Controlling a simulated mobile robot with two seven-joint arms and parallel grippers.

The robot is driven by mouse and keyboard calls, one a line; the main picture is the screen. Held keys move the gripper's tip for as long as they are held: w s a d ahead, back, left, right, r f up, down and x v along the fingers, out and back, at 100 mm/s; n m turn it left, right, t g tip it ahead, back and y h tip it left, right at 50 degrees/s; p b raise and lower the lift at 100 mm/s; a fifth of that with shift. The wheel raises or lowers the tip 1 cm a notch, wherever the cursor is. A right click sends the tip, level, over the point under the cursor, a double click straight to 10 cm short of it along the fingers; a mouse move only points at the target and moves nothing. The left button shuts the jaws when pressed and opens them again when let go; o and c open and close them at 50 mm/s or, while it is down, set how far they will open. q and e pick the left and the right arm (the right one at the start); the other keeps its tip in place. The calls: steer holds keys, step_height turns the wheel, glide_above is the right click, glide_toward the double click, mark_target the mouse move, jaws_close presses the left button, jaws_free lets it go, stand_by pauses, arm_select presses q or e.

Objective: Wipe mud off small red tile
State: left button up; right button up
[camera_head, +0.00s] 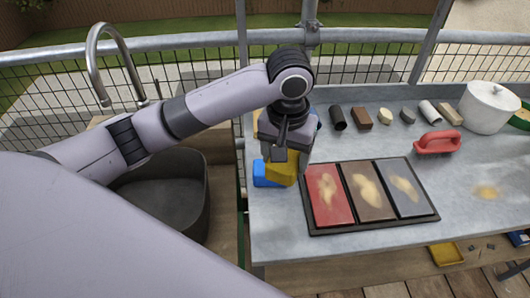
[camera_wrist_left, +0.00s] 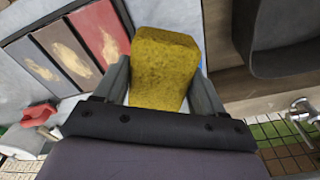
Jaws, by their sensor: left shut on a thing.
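The small red tile (camera_head: 327,196) lies at the left of a black tray (camera_head: 376,228), with a pale tan mud smear on it. It also shows in the left wrist view (camera_wrist_left: 97,33). A brown tile (camera_head: 367,190) and a grey tile (camera_head: 402,187) lie beside it, each with a similar smear. My left gripper (camera_head: 284,163) is shut on a yellow sponge (camera_wrist_left: 162,65), just left of the red tile. In the head view the sponge is partly hidden by the gripper. My right gripper is not in view.
A blue block (camera_head: 266,174) sits beside the sponge at the table's left edge. A dark sink basin (camera_head: 165,198) is left of the table. The table's right front is mostly clear.

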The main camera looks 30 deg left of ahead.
arm_select(q)
steer(key=w+d+n, duration=0.2)
steer(key=w+d, duration=0.1)
steer(key=d, duration=0.4)
steer(key=shift+g, duration=0.4)
steer(key=f+b, duration=0.2)
steer(key=b, duration=0.1)
steer(key=f+b, duration=0.2)
steer(key=b, duration=0.2)
steer(key=shift+w+f, duration=0.2)
steer(key=shift+f, duration=0.05)
steer(key=shift+r, duration=0.1)
